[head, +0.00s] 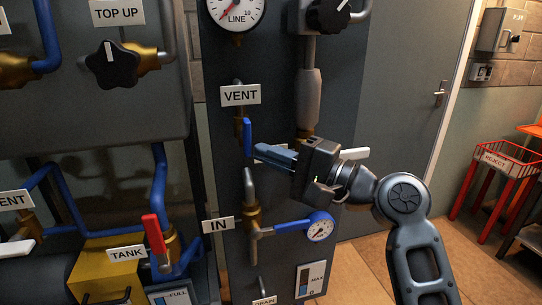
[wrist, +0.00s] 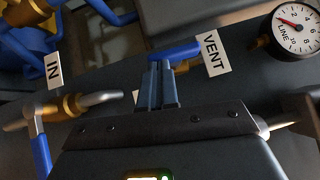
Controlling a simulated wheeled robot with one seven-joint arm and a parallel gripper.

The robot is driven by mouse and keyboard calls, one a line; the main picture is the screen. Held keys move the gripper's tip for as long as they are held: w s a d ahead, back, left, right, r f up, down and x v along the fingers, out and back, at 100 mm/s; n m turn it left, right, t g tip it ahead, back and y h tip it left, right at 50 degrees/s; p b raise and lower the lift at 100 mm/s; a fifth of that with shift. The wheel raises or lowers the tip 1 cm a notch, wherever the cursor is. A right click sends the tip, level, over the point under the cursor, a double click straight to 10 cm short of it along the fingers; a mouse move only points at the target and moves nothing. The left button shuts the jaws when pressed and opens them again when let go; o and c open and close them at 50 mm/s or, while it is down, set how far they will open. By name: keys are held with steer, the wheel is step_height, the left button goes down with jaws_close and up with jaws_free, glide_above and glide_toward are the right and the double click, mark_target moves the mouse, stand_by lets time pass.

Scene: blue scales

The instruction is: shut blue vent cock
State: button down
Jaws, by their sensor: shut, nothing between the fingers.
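The blue vent cock lever (head: 247,138) hangs down below the VENT label (head: 240,95), beside a brass body (head: 238,127) on the upright pipe. It looks about in line with that pipe. My gripper (head: 258,150) is shut and empty, reaching in from the right with its fingertips close to the lever's lower end. In the wrist view the lever (wrist: 178,52) lies just beyond the fingertips (wrist: 158,66); I cannot tell whether they touch it. The fingers partly hide a white label behind them.
Below is the IN valve (head: 252,215) with a pipe bend and a small gauge (head: 319,227). The LINE gauge (head: 237,12) is above. A thick grey pipe (head: 309,95) stands to the right. A red-handled TANK valve (head: 154,235) is at lower left.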

mark_target(246, 157)
steer(key=shift+a+f, duration=0.1)
steer(key=shift+f, duration=0.1)
steer(key=m+t+b, duration=0.2)
steer(key=m+b, duration=0.1)
steer(key=a+f+m+t+y+b, duration=0.1)
steer(key=m+t+b, duration=0.1)
steer(key=m+b, duration=0.1)
steer(key=a+f+m+t+b, duration=0.1)
steer(key=m+t+b, duration=0.1)
steer(key=m+b, duration=0.1)
steer(key=shift+s+a+t+y+b, duration=0.15)
steer(key=shift+s+t+y+b, duration=0.2)
steer(key=shift+s+t+y, duration=0.05)
steer(key=shift+s+a+r+m+t+h+b, duration=0.15)
steer(key=shift+a+m+t+h+b, duration=0.3)
steer(key=shift+m+t+b, duration=0.55)
steer(key=shift+s+a+r+m+t+h+b, duration=0.1)
steer(key=shift+a+r+m+t+h+b, duration=0.15)
steer(key=shift+m+t+h+b, duration=0.75)
steer(key=shift+s+a+r+m+t+h+b, duration=0.15)
steer(key=shift+a+m+t+b, duration=0.3)
steer(key=shift+m, duration=1.05)
steer(key=shift+a, duration=0.2)
